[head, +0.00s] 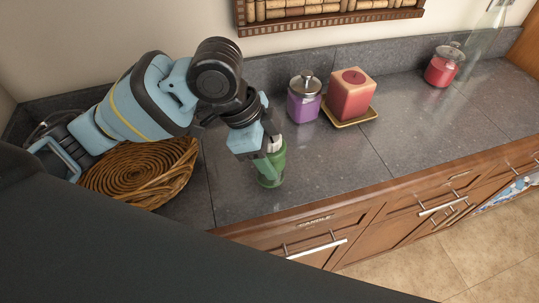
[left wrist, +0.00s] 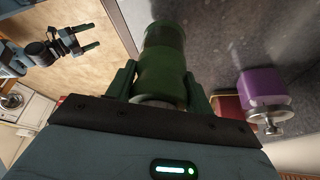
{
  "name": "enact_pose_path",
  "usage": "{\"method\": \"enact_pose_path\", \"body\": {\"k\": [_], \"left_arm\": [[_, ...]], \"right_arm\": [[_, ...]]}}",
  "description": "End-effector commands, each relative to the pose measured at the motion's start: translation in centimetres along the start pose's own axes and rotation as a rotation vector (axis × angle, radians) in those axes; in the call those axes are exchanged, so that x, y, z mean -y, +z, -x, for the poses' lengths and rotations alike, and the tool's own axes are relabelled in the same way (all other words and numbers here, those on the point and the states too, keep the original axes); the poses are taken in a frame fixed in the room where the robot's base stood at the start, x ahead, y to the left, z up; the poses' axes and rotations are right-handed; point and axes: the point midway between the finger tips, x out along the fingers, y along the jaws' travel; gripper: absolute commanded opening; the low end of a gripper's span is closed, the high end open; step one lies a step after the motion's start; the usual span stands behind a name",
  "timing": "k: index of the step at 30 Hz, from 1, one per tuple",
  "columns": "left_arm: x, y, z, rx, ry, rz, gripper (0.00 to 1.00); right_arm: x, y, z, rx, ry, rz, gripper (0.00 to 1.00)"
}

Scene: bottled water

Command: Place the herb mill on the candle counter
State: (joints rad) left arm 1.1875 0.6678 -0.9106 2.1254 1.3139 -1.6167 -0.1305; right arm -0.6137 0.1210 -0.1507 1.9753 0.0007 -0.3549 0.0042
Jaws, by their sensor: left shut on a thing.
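The herb mill, a green cylinder (head: 271,175) with a pale top, is upright at the front of the grey candle counter (head: 235,190), above the drawer labelled "CANDLE" (head: 316,223). I cannot tell whether its base touches the surface. My left gripper (head: 268,157) is shut on the mill's upper part from above. In the left wrist view the mill (left wrist: 163,65) is between the two fingers, and its far end is over the counter's edge region. My right gripper (left wrist: 93,38) shows in the left wrist view with its fingers apart and empty, away from the counter.
A purple jar candle (head: 304,103) and a red candle (head: 352,95) on a gold tray (head: 359,123) stand behind and right of the mill. A wicker basket (head: 140,172) lies left. A red jar (head: 441,70) and a glass bottle (head: 485,35) stand far right. The counter's right front is bare.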

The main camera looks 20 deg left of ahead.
Motion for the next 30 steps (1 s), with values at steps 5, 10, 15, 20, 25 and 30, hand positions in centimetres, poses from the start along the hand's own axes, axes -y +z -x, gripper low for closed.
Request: {"method": "enact_pose_path", "body": {"k": [5, 10, 15, 20, 25, 30], "left_arm": [[0.5, 0.1, 0.1, -0.001, -0.002, 0.0, 0.22], [1.2, 0.2, 0.1, 0.0, -0.002, 0.001, 0.22], [1.6, 1.2, -1.9, 0.001, 0.003, 0.001, 0.22], [1.7, 1.8, -3.2, 0.0, -0.002, 0.001, 0.22], [1.7, 1.7, -3.1, -0.001, -0.004, -0.001, 0.22], [1.7, 1.8, -3.4, 0.0, -0.004, 0.0, 0.22]], "right_arm": [[0.1, -0.1, 0.0, -0.001, -0.001, -0.004, 0.77], [0.3, 0.0, 0.0, 0.0, -0.001, -0.009, 0.77], [0.4, 0.5, -0.1, 0.008, -0.003, -0.013, 0.77], [0.4, 0.6, -0.1, 0.011, -0.003, -0.013, 0.77], [0.4, 0.6, -0.1, 0.01, -0.003, -0.012, 0.77], [0.3, 0.5, -0.1, 0.008, -0.003, -0.009, 0.77]]}}
